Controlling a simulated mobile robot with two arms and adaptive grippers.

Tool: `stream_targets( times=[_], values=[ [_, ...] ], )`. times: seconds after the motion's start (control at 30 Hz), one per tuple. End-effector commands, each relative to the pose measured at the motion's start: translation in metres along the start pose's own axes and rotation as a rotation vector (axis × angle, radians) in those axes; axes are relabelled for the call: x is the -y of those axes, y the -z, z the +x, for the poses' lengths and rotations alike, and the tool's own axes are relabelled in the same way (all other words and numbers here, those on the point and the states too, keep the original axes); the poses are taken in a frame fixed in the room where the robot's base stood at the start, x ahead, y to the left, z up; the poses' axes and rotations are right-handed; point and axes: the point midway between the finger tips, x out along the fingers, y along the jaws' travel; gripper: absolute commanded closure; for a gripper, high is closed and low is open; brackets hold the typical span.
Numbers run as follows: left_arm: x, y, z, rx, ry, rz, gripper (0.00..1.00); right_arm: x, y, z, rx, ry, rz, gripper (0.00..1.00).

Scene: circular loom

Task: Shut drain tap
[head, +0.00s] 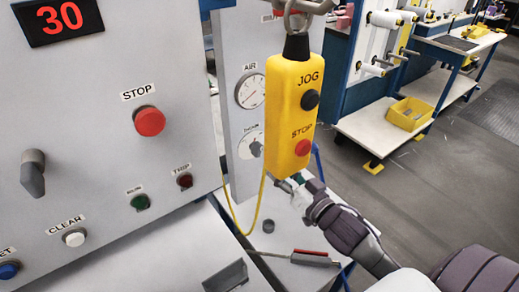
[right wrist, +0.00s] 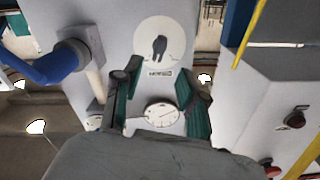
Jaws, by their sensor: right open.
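I cannot pick out a drain tap for certain in either view. In the right wrist view, a blue hose or pipe (right wrist: 48,67) meets a grey fitting beside the panel, at the left. My right gripper (head: 297,183) is just below the yellow pendant in the head view. In the right wrist view, the right gripper (right wrist: 161,82) has its fingers spread with nothing between them. They face a grey panel with a round dial plate (right wrist: 178,31) and a round gauge (right wrist: 162,114). My left gripper is not in view.
The yellow pendant (head: 292,115) hangs in front of the AIR gauge (head: 250,91) panel. A control panel (head: 95,100) with buttons fills the left. A yellow cable (head: 234,214) loops below. A white table (head: 325,222) holds a red-and-grey tool (head: 312,257). Open floor lies right.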

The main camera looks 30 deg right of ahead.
Motion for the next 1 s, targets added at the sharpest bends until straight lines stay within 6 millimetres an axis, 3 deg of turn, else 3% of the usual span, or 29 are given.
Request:
stream_targets(
  times=[0.2, 0.4, 0.6, 0.87, 1.0],
  values=[
    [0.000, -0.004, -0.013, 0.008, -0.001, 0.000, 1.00, 0.001, 0.004, 0.048, -0.003, 0.000, -0.001, 0.58],
    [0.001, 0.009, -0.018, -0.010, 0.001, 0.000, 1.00, 0.000, 0.002, 0.078, 0.000, -0.001, 0.000, 0.58],
    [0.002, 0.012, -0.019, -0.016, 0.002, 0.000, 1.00, 0.000, 0.000, 0.090, 0.001, -0.001, 0.000, 0.58],
    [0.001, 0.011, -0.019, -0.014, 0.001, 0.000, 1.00, 0.000, -0.001, 0.091, 0.002, -0.001, 0.000, 0.58],
    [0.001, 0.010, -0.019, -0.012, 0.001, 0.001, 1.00, 0.000, -0.001, 0.091, 0.002, -0.001, 0.000, 0.80]
  ],
)
